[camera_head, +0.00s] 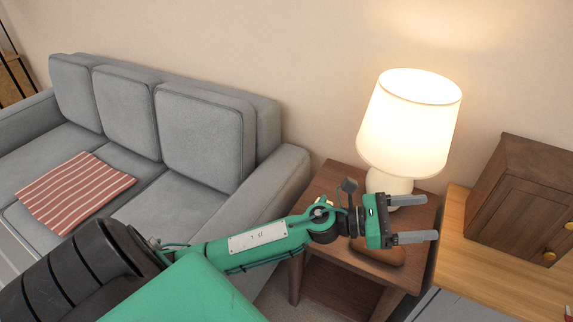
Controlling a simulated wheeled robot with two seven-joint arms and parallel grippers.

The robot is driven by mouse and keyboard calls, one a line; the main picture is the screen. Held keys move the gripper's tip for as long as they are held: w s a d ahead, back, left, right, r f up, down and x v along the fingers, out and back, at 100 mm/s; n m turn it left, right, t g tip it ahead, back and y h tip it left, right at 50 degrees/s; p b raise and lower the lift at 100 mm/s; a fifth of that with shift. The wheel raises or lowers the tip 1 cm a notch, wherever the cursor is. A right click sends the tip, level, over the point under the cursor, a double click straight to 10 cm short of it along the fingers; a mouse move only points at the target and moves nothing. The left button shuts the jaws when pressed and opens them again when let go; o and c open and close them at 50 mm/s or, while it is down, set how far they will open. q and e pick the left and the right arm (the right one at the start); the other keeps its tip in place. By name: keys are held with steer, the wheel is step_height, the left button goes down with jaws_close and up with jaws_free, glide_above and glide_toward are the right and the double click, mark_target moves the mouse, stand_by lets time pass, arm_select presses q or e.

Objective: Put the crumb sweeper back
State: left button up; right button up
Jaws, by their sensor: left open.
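My left gripper (430,217) is open, with two grey fingers pointing right and nothing seen between them. It is over the brown side table (335,184), in front of the lamp's base. A rounded brown object (382,254) lies on the table just below the gripper in the picture, partly hidden by it. It may be the crumb sweeper, but I cannot tell for sure. My right gripper is out of view.
A lit lamp (410,120) stands on the side table close behind the gripper. A grey sofa (205,130) with a red striped cloth (75,190) is at left. A dark wooden cabinet (525,195) stands on a light wooden top (480,278) at right.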

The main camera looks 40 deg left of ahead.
arm_select(q)
steer(key=s+a+f+n+t+y, duration=0.15)
steer(key=a+f+n+y, duration=0.35)
steer(key=n, duration=0.6)
steer(key=s+a+f+n+t+y, duration=0.1)
steer(key=s+a+f+n+y, duration=0.15)
steer(key=n+y, duration=0.55)
steer(key=s+a+f+n+t+y, duration=0.1)
steer(key=a+f+n+y, duration=0.25)
steer(key=n, duration=0.95)
steer(key=s+f+n+g, duration=0.5)
steer(key=s+f+n, duration=0.1)
steer(key=s, duration=0.4)
steer(key=s+f+n+g, duration=0.6)
steer(key=s, duration=0.5)
steer(key=shift+n, duration=0.4)
steer(key=shift+a, duration=0.1)
